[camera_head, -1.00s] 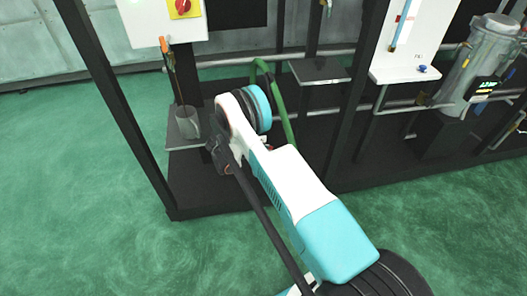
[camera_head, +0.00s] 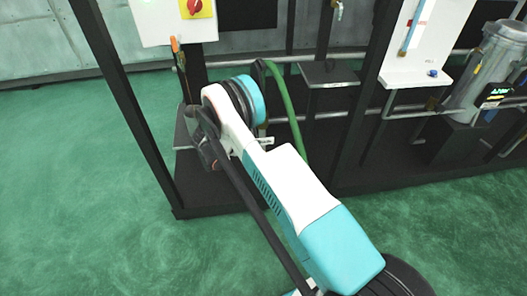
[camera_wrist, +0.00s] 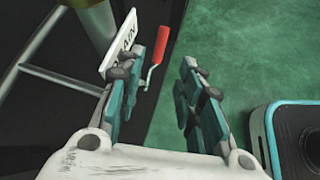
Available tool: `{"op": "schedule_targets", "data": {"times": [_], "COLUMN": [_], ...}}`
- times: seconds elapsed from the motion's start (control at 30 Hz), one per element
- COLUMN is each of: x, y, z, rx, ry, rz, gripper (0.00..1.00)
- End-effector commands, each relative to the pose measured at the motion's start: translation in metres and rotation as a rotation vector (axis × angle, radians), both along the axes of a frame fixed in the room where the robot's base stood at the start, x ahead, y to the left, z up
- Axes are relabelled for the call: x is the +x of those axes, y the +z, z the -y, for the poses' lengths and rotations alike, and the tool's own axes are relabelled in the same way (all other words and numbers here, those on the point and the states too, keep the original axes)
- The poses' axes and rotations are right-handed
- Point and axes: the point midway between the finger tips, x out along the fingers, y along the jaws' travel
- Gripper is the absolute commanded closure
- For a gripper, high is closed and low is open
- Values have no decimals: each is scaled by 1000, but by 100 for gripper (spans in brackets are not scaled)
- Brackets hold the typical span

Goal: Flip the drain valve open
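The drain valve's red lever handle (camera_wrist: 157,48) shows in the wrist view, with a thin bent metal stem running down from its lower end. A white sign with partly hidden black letters (camera_wrist: 119,45) is just left of it. My gripper (camera_wrist: 165,70) is open and empty. Its left finger overlaps the sign and stands close beside the lever; I cannot tell whether they touch. Its right finger is well clear over green floor. In the head view my arm hides the gripper and valve; a small white plate (camera_head: 265,140) shows beside the arm.
A dark frame post (camera_head: 128,105) stands left of my arm. A green hose (camera_head: 286,105) hangs behind the arm. A metal canister (camera_head: 488,70) and a white panel (camera_head: 417,40) are at the right. Green floor (camera_head: 80,200) is free at the left.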

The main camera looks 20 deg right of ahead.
Motion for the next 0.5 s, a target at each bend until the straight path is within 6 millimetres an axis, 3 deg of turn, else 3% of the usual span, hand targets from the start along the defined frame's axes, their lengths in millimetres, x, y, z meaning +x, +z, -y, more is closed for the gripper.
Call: {"op": "schedule_targets", "data": {"times": [0.2, 0.5], "x": [1, 1], "y": [14, 17], "z": [-20, -23], "rx": [0, 0], "ry": [1, 0], "rz": [-1, 0], "gripper": [66, 66]}}
